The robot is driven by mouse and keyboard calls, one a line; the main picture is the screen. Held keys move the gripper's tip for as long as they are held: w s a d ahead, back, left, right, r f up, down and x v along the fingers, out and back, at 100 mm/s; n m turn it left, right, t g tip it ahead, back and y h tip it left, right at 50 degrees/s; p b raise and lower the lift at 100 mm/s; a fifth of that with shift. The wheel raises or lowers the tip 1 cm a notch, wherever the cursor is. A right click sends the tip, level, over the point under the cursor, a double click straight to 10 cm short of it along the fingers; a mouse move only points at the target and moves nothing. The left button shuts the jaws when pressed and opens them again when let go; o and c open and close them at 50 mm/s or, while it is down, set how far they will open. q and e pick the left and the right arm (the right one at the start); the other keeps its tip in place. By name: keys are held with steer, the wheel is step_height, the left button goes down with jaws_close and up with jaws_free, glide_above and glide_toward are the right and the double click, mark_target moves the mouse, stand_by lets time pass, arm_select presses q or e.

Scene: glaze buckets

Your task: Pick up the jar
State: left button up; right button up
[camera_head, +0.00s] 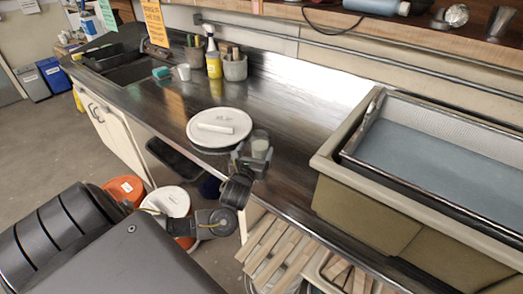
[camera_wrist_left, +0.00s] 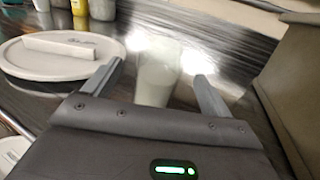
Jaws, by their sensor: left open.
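The jar (camera_head: 260,145) is a small translucent, whitish vessel standing upright on the metal counter, just right of a round white lid. In the left wrist view the jar (camera_wrist_left: 158,72) stands between the two fingers, with its lower end partly hidden behind the gripper body. My left gripper (camera_head: 253,157) is at the counter's front edge, right by the jar. Its fingers (camera_wrist_left: 157,82) are open on either side of the jar, with a visible gap at the right finger. I cannot tell whether the left finger touches it. My right gripper is not in view.
The round white lid (camera_head: 219,138) with a white block (camera_head: 215,128) on it lies close left of the jar. A large framed basin (camera_head: 372,205) stands to the right. A yellow bottle (camera_head: 213,64) and a grey pot (camera_head: 235,68) stand at the back. The counter behind the jar is clear.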

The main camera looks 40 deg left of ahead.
mark_target(257, 157)
arm_select(q)
steer(key=f, duration=0.5)
steer(key=shift+w+a+f, duration=0.1)
steer(key=shift+w+f, duration=0.15)
steer(key=shift+f, duration=0.05)
steer(key=shift+w+a+r, duration=0.15)
steer(key=shift+w+r, duration=0.1)
steer(key=shift+w, duration=0.45)
steer(key=shift+w+a, duration=0.25)
steer(key=shift+w, duration=0.1)
steer(key=x, duration=0.5)
steer(key=shift+p, duration=0.4)
steer(key=c, duration=1.4)
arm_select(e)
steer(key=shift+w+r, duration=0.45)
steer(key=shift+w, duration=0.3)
arm_select(q)
steer(key=shift+r, duration=0.2)
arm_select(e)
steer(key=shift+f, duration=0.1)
